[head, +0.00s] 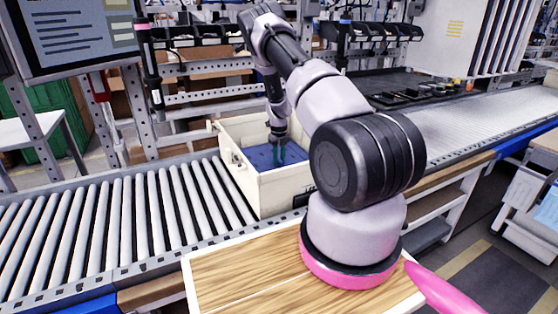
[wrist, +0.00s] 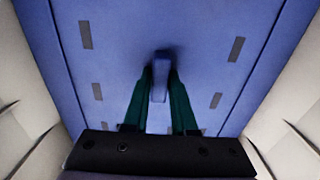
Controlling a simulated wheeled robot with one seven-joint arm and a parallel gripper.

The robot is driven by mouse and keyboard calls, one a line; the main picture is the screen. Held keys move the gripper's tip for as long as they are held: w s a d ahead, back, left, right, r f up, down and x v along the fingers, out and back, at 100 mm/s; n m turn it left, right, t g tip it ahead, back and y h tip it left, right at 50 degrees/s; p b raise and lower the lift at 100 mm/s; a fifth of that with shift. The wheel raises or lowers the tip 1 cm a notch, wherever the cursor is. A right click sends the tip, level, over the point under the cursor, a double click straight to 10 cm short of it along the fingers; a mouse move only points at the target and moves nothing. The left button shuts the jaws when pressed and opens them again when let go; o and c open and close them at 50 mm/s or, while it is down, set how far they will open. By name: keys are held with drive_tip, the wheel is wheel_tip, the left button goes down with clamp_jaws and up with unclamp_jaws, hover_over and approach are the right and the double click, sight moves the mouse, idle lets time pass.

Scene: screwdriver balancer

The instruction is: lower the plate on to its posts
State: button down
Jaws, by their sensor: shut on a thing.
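The plate is a blue panel with several dark slots (wrist: 200,35). It lies inside the cream bin and also shows in the head view (head: 262,157). A raised blue handle (wrist: 159,78) stands at its middle. My gripper (wrist: 160,85) has two green fingers, one on each side of this handle and shut on it. In the head view my gripper (head: 279,152) reaches down into the bin from above. No posts can be made out; whether the plate rests on anything is hidden.
The cream bin (head: 277,193) stands on the roller conveyor (head: 120,217), its walls close around the plate and my gripper. A wooden top (head: 240,275) is in front. A rack of small black bins (head: 205,33) and metal uprights stand behind.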

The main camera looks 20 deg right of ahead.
drive_tip(key=shift+w+r, duration=0.1)
drive_tip(key=c, duration=0.6)
unclamp_jaws()
drive_tip(key=shift+c, duration=0.2)
wheel_tip(320, 180, up, 11)
wheel_tip(320, 180, up, 12)
idle(0.6)
